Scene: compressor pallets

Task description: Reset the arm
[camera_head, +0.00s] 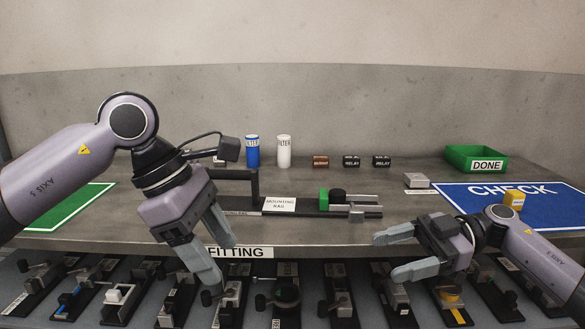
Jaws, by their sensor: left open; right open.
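My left gripper (222,263) is open and empty. It points down in front of the table's front edge, near the FITTING label (239,252). My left arm comes in from the left, bent at a raised elbow. My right gripper (388,256) is open and empty. It points left, in front of the table edge at the lower right, above the lower row of parts. Neither gripper touches an object that I can make out.
On the table (340,228) stand a mounting rail fixture (352,213), a blue can (252,152), a white filter (284,151), several small cylinders (352,161), a green DONE bin (477,159) and a blue CHECK mat (470,199) with a yellow part (514,198). Several pallets (124,301) line the lower shelf.

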